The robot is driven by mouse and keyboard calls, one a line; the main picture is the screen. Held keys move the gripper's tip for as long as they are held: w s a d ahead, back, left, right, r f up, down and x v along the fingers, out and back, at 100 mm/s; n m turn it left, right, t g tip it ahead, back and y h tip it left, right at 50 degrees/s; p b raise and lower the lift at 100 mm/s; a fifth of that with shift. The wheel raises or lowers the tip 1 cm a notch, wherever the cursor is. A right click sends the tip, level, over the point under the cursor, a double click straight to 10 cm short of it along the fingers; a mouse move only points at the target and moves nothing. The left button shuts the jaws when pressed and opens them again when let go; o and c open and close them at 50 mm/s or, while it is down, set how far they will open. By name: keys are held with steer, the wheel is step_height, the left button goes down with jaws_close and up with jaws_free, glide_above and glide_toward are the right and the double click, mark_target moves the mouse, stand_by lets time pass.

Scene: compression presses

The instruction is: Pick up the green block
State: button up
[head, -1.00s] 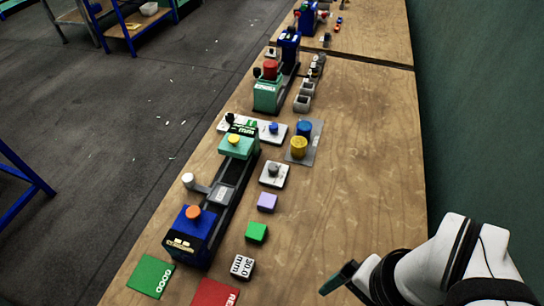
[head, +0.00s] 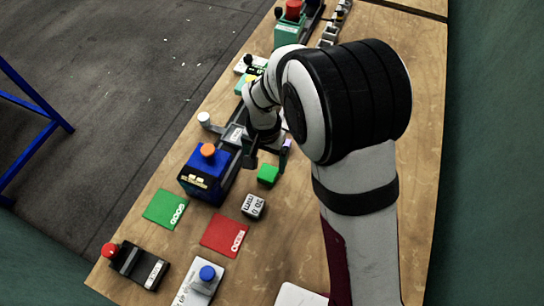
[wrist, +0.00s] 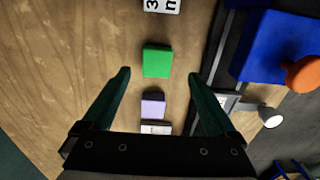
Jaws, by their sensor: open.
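The green block (head: 268,174) lies on the wooden table, to the right of the blue press. In the wrist view the green block (wrist: 157,61) lies ahead of my gripper (wrist: 160,82), roughly centred between the lines of its two fingers. My gripper is open and empty. In the head view, my gripper (head: 268,157) is partly hidden behind my arm and is close to the green block. The wrist view also shows a purple block (wrist: 153,105) between the fingers, nearer the gripper's base.
A blue press (head: 207,175) with an orange knob stands left of the green block. A white 30.0 mm block (head: 254,206) lies nearby. A green card (head: 165,209) and a red card (head: 225,236) lie flat. A red-button box (head: 138,265) and blue-button box (head: 203,283) stand in front.

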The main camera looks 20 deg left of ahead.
mark_target(268, 172)
steer(key=f, duration=0.5)
steer(key=shift+w+d+f, duration=0.1)
steer(key=shift+d, duration=0.15)
steer(key=c, duration=1.4)
